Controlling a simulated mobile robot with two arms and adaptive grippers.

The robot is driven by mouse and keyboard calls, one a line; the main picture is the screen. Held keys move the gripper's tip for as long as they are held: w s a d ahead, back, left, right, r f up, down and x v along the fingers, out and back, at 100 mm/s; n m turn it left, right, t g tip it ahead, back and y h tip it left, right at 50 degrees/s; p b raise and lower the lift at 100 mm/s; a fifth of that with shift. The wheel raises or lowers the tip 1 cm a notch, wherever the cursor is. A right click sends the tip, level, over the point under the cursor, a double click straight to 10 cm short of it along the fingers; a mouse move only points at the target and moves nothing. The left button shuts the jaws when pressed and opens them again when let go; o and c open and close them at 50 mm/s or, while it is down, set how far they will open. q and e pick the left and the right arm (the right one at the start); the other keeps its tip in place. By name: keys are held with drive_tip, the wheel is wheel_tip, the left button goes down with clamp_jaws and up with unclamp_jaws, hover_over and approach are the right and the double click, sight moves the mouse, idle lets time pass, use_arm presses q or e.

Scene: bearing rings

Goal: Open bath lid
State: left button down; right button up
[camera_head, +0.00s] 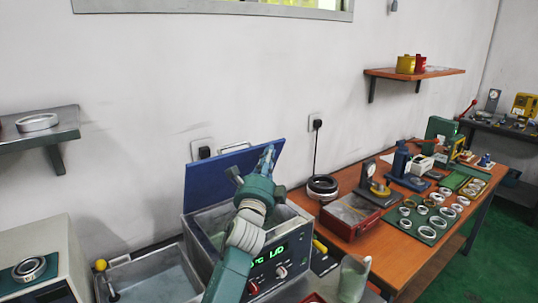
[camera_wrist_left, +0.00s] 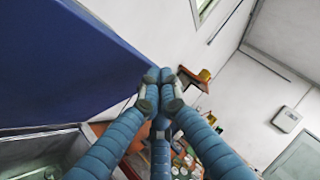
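The blue bath lid (camera_head: 215,187) stands raised at the back of the metal bath (camera_head: 283,262), whose inside is partly visible. In the left wrist view the lid (camera_wrist_left: 60,62) fills the upper left as a large blue panel. My left gripper (camera_head: 268,154) is in front of the lid's right part, above the bath opening. In the left wrist view the fingers of my left gripper (camera_wrist_left: 160,76) meet at their tips, with nothing visible between them. The tips appear to the right of the lid's edge; contact is not clear. My arm hides part of the bath's front.
An open metal basin (camera_head: 150,275) with a yellow-knobbed lever stands left of the bath. On the right, the orange workbench (camera_head: 385,245) holds a red tray (camera_head: 350,217), presses and several bearing rings. A wall shelf (camera_head: 40,130) is at the left.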

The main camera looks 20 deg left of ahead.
sight(261, 145)
use_arm(q)
drive_tip(key=shift+n+g+y, duration=0.3)
drive_tip(key=shift+n+g, duration=0.5)
drive_tip(key=shift+n, duration=0.1)
drive_tip(key=w+a+r+p, duration=0.1)
drive_tip(key=p, duration=0.2)
drive_tip(key=w+a+r+p, duration=0.1)
drive_tip(key=a+r+p, duration=0.1)
drive_tip(key=p, duration=0.2)
drive_tip(key=shift+w+r, duration=0.15)
drive_tip(key=shift+w, duration=0.1)
drive_tip(key=shift+w+a+r+p, duration=0.2)
drive_tip(key=shift+w+a+p, duration=0.1)
drive_tip(key=shift+a+p, duration=0.15)
drive_tip(key=shift+w+a+r+p, duration=0.2)
drive_tip(key=shift+w+a+p, duration=0.1)
drive_tip(key=shift+a, duration=0.1)
drive_tip(key=w+a, duration=0.1)
drive_tip(key=w+a+b, duration=0.1)
drive_tip(key=a, duration=0.1)
drive_tip(key=shift+w+a+f+n, duration=0.1)
drive_tip(key=shift+w+n, duration=0.05)
drive_tip(key=shift+n, duration=0.15)
drive_tip(key=shift+f, duration=0.1)
